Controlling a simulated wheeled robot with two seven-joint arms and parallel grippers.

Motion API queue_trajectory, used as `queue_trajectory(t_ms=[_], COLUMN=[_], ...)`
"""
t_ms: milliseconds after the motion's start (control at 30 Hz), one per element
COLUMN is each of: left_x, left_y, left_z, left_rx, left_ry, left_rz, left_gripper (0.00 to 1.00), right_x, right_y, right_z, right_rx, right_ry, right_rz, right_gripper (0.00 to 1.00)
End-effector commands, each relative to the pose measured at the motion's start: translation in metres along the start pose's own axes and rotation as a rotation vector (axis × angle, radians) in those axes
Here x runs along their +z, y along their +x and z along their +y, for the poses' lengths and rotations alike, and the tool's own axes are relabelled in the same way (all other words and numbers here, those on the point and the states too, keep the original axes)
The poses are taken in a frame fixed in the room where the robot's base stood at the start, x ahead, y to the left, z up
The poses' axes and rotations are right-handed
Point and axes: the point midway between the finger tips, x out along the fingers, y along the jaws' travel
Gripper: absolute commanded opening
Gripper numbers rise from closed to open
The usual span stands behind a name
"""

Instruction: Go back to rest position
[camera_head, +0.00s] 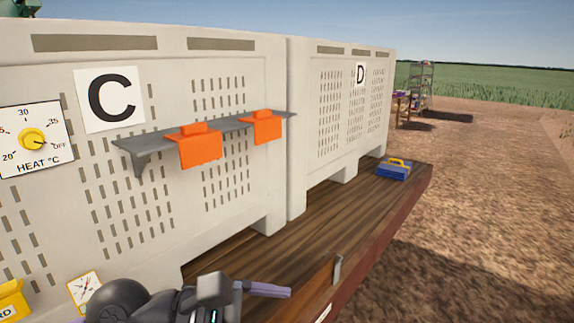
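My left arm comes in low at the bottom of the head view. Its gripper (265,290) points right, in front of the wooden deck's edge. The gripper is seen side-on and I cannot tell whether its fingers are open or shut. No held object shows at it. My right gripper is not in view.
Pale crate C (245,80) carries a grey shelf (146,139) with two orange pieces (200,150) (262,127) and a heat dial (33,140). Crate D (340,110) stands beside it. A blue box (394,172) sits on the wooden deck (330,215). Open ground lies right.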

Motion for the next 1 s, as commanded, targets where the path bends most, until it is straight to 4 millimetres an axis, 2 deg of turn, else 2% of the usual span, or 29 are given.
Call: queue_trajectory(t_ms=[33, 67, 100, 133, 167, 200, 233, 267, 300, 367, 400, 467, 533, 633, 700, 733, 800, 867, 1000], left_x=[0.029, 0.044, 0.055, 0.053, 0.042, 0.016, -0.011, -0.04, -0.074, -0.113, -0.132, -0.151, -0.163, -0.163, -0.153, -0.161, -0.211, -0.245, -0.322], left_y=[0.007, 0.004, -0.007, -0.021, -0.036, -0.056, -0.069, -0.079, -0.087, -0.092, -0.093, -0.091, -0.087, -0.08, -0.076, -0.071, -0.052, -0.038, -0.008], left_z=[0.005, 0.014, 0.03, 0.042, 0.052, 0.058, 0.055, 0.045, 0.025, -0.013, -0.041, -0.082, -0.13, -0.194, -0.236, -0.251, -0.273, -0.292, -0.346], left_rx=[0.115, 0.202, 0.326, 0.423, 0.523, 0.661, 0.772, 0.888, 1.03, 1.235, -1.241, -1.202, -1.168, -1.132, -1.116, -1.115, -1.131, -1.142, -1.165], left_ry=[-0.219, -0.394, -0.66, -0.879, -1.105, -1.413, -1.642, -1.858, -2.102, -2.394, 2.31, 2.095, 1.869, 1.581, 1.391, 1.345, 1.351, 1.345, 1.333], left_rz=[-0.222, -0.374, -0.579, -0.731, -0.875, -1.054, -1.176, -1.283, -1.397, -1.518, 1.423, 1.241, 1.059, 0.833, 0.689, 0.651, 0.646, 0.633, 0.602], left_gripper=[1.0, 1.0, 1.0, 1.0, 1.0, 1.0, 1.0, 1.0, 1.0, 1.0, 1.0, 1.0, 1.0, 1.0, 1.0, 1.0, 1.0, 1.0, 1.0], right_x=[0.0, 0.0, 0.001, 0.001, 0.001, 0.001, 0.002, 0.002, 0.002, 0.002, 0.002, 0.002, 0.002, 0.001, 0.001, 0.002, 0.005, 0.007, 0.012], right_y=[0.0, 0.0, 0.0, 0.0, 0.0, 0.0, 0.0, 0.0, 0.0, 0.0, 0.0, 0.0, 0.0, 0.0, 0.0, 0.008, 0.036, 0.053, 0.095], right_z=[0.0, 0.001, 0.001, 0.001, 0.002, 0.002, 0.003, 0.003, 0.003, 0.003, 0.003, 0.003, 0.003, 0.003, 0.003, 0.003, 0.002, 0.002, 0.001], right_rx=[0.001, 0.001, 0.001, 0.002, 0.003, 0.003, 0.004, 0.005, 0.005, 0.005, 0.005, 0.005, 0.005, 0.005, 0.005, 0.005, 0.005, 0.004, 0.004], right_ry=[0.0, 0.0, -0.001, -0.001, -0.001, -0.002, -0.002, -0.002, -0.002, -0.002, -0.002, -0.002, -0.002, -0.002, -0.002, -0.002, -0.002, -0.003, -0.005], right_rz=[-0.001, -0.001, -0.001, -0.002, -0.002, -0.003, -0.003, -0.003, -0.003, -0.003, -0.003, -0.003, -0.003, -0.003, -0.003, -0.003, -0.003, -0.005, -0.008], right_gripper=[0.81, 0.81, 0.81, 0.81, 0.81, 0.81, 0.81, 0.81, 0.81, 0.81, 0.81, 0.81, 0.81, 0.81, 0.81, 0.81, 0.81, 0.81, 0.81])
